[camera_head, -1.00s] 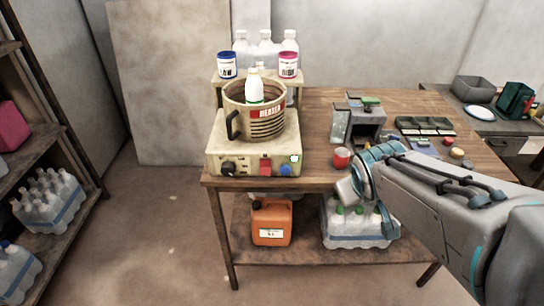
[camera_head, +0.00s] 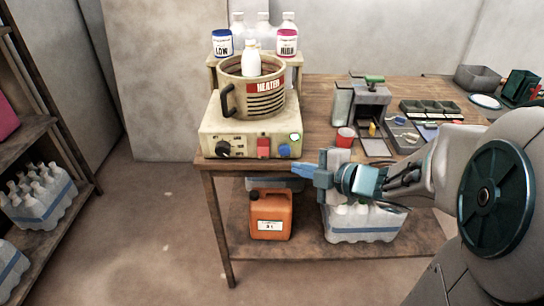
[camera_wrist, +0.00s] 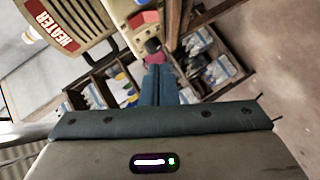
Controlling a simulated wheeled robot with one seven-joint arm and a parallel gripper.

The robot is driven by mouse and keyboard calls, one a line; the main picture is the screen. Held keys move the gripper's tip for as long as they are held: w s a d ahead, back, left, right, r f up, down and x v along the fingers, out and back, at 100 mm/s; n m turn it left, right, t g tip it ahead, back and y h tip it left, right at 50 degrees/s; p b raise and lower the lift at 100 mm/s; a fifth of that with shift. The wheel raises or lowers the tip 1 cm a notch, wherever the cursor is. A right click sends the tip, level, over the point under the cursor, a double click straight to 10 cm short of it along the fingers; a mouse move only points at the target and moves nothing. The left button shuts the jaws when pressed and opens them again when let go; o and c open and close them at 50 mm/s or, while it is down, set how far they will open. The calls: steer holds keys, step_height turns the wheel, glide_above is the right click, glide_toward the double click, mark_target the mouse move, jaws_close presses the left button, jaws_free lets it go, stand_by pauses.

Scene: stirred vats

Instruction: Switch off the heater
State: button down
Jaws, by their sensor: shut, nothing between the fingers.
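The heater is a cream box (camera_head: 208,142) at the table's left front corner, carrying a ribbed pot (camera_head: 234,76) marked HEATER. Its front has a black knob (camera_head: 222,149), a red switch (camera_head: 264,147) and a blue button (camera_head: 285,150). A green-rimmed light (camera_head: 295,137) shows above the button. My gripper (camera_head: 294,170) is shut and empty, just below and right of the blue button, pointing left. In the wrist view its fingers (camera_wrist: 158,84) are together, below the red switch (camera_wrist: 143,20). Whether they touch anything is unclear.
A white bottle (camera_head: 251,60) stands in the pot. LOW (camera_head: 222,42) and HIGH (camera_head: 287,42) jars stand behind. An orange canister (camera_head: 270,216) sits on the lower shelf. Floor in front is clear.

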steer(key=b, duration=0.2)
glide_toward(261, 156)
steer(key=a, duration=0.4)
steer(key=shift+w+f, duration=0.55)
steer(key=shift+w, duration=0.35)
steer(key=shift+w+f, duration=0.5)
steer(key=shift+w, duration=0.4)
